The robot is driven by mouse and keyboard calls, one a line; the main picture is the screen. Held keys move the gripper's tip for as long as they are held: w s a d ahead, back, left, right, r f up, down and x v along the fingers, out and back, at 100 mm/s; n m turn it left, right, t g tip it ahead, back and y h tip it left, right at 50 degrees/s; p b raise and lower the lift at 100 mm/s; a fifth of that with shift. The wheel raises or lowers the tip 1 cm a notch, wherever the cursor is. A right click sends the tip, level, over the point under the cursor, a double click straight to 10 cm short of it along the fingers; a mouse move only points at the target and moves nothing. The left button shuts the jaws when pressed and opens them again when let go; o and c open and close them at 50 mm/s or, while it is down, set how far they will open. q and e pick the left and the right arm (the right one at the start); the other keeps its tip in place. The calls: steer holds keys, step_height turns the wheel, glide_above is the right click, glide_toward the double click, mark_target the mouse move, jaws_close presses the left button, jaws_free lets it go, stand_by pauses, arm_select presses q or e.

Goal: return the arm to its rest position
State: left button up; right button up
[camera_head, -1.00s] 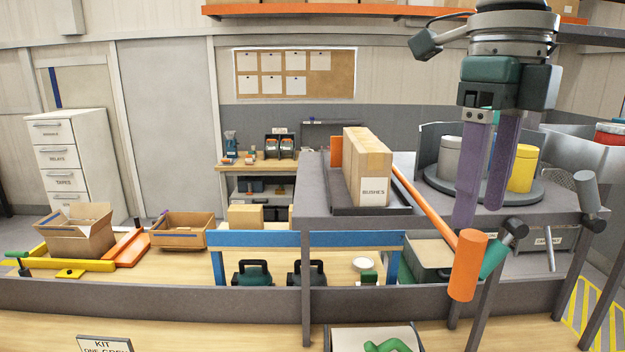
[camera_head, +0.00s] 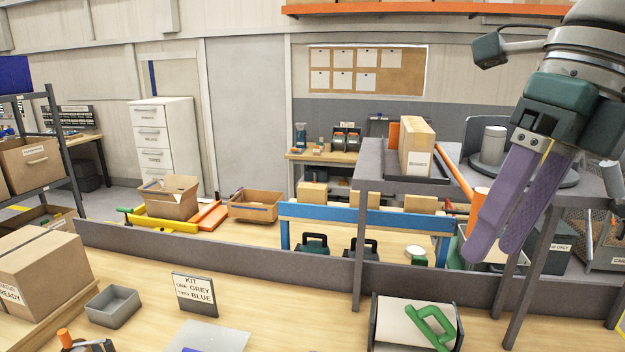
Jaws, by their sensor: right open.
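My right gripper (camera_head: 492,251) shows at the upper right in the head view, coming down from the top right corner. It has two long purple fingers that point down and to the left, with a narrow gap between them. The gripper is open and holds nothing that I can see. It hangs in front of the grey raised shelf and hides part of the turntable and an orange cylinder. My left gripper is not in view.
A grey raised shelf (camera_head: 366,186) carries a brown box labelled bushes (camera_head: 417,146) and a turntable with a grey cylinder (camera_head: 494,145). Below are a tray with a green handle (camera_head: 432,325), a kit sign (camera_head: 194,294), a grey bin (camera_head: 112,306) and cartons (camera_head: 45,270) at left.

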steer(key=s+a+r+y, duration=0.25)
steer(key=a+y, duration=0.25)
steer(key=a, duration=0.5)
steer(key=s+a+r+y, duration=0.1)
steer(key=a+r+y, duration=0.2)
steer(key=a+y, duration=0.45)
steer(key=w+a+r+m+t+y, duration=0.1)
steer(key=a+r+m+t+y, duration=0.25)
steer(key=r+m+t, duration=0.45)
steer(key=w+d+f+m+t+h, duration=0.1)
steer(key=w+d+m+t+h, duration=0.2)
steer(key=d+m+t+h, duration=0.55)
steer(key=w+d+f+m+t+h, duration=0.25)
steer(key=d+m+h, duration=0.2)
steer(key=m, duration=0.75)
steer(key=s+d+f+m+g+h, duration=0.3)
steer(key=d+f+m+g+h, duration=0.3)
steer(key=f, duration=0.5)
steer(key=s+d+f+m+g, duration=0.1)
steer(key=s+f+g, duration=0.4)
steer(key=s, duration=0.5)
steer(key=s+d+f+m+g, duration=0.2)
steer(key=s+f+m+g, duration=0.1)
steer(key=s+f, duration=0.6)
steer(key=shift+s+d+f+m+g, duration=0.2)
steer(key=shift+s+m+g, duration=0.15)
steer(key=shift+s+g, duration=0.6)
